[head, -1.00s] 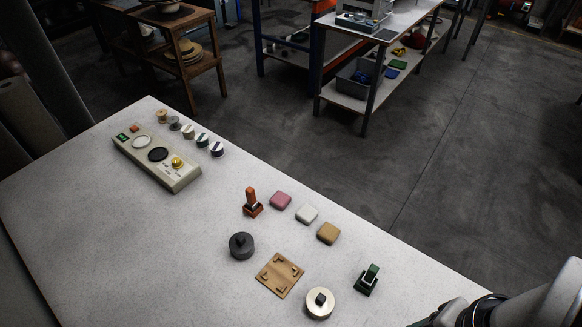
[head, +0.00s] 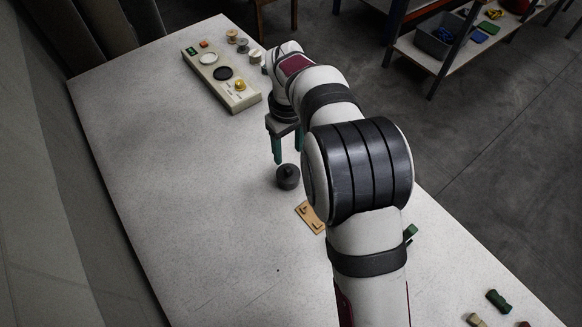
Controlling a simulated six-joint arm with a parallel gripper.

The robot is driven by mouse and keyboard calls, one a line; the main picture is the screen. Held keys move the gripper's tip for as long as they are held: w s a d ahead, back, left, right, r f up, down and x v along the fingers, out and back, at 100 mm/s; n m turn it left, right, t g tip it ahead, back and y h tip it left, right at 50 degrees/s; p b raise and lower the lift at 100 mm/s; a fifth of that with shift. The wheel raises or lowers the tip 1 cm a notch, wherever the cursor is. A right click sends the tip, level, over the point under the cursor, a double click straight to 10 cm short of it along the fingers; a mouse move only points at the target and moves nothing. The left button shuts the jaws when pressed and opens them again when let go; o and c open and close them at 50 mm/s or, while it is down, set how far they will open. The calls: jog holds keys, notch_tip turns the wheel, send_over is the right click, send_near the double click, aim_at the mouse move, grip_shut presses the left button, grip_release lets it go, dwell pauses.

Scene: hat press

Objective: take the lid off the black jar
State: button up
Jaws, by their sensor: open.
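The black jar (head: 288,181) stands upright on the pale table. Its dark lid (head: 287,170) with a small knob sits on top; the seam between lid and jar is too small to make out. My gripper (head: 287,156) points down with its two teal fingers apart and empty. In the picture the fingertips are just above and behind the jar, seemingly not touching it; the exact height gap cannot be told.
My arm hides the table's right middle. The left side is clear.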

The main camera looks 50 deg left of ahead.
aim_at(288, 169)
notch_tip(288, 169, down, 7)
jog(key=shift+s, duration=0.1)
grip_shut()
dwell(0.3)
